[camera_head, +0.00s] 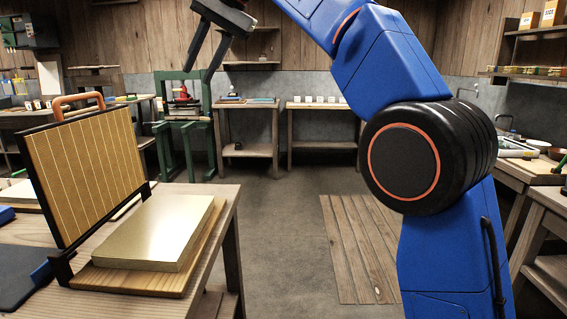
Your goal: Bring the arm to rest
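My gripper (199,68) hangs in the air at the top, left of centre. Its two dark fingers point down and are apart, with nothing seen between them. My blue arm, with its black joint, fills much of the right side. A mould (88,170) with a tan ribbed face, dark frame and orange handle stands upright, slightly tilted, on the wooden table at left. My gripper is well clear of it, up and to the right in the picture. A cream stack of sheets (158,232) lies on a wooden board (140,283) in front of the mould.
The wooden table (215,215) fills the lower left. A green press (183,125) and small tables stand at the back wall. A workbench (545,195) is at the right edge. A slatted floor mat (355,245) lies centre right; the floor between is clear.

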